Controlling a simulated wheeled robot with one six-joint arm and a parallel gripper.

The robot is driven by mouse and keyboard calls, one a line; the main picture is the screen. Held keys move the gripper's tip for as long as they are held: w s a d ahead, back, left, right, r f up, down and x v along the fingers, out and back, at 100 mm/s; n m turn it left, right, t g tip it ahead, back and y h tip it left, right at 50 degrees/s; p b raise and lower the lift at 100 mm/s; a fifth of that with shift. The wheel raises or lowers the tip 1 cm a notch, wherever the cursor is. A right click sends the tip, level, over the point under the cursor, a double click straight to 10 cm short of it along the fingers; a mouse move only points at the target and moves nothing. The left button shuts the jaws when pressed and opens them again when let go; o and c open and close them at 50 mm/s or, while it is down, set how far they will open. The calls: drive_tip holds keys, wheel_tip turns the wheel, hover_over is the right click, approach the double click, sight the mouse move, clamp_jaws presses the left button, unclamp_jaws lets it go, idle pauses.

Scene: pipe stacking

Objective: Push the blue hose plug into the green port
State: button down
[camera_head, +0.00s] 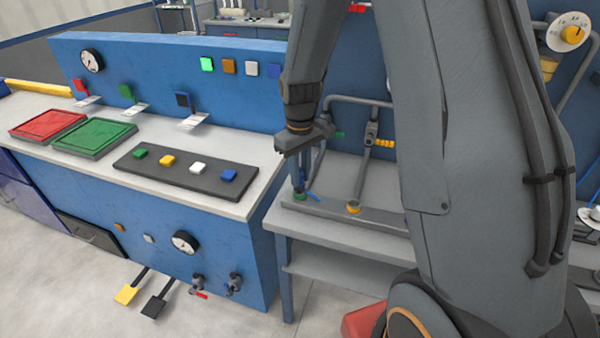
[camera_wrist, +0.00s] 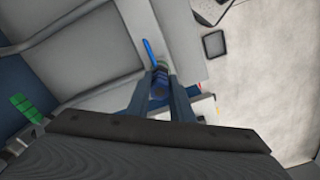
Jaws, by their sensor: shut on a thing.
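The blue hose plug (camera_wrist: 159,88) is between the fingers of my gripper (camera_wrist: 160,84) in the wrist view, and the gripper is shut on it. In the head view my gripper (camera_head: 299,172) points down over the bench on the right. The green port (camera_head: 301,196) shows as a green ring on the grey rail directly below the fingers. A thin blue piece (camera_head: 314,197) sticks out to the right beside it; it also shows in the wrist view (camera_wrist: 150,52). The fingers hide where plug and port meet, so I cannot tell how deep the plug sits.
A yellow-ringed port (camera_head: 353,207) with a grey pipe stands on the same rail to the right. The blue console (camera_head: 220,258) with its row of coloured buttons (camera_head: 185,172) stands close on the left. Grey pipes (camera_head: 360,101) run behind my gripper.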

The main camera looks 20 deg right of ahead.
drive_tip(key=shift+f, duration=0.25)
drive_tip(key=c, duration=1.5)
unclamp_jaws()
drive_tip(key=shift+r, duration=0.15)
wheel_tip(320, 180, up, 8)
drive_tip(key=shift+f+b, duration=0.2)
drive_tip(key=shift+b, duration=0.75)
drive_tip(key=s+m, duration=0.1)
drive_tip(key=s, duration=0.4)
drive_tip(key=s+m, duration=0.2)
drive_tip(key=s, duration=0.4)
drive_tip(key=s+f+m+t, duration=0.1)
drive_tip(key=s, duration=0.4)
drive_tip(key=shift+s+a, duration=0.1)
drive_tip(key=shift+s, duration=0.2)
drive_tip(key=shift+s+m, duration=0.3)
drive_tip(key=shift+c, duration=0.4)
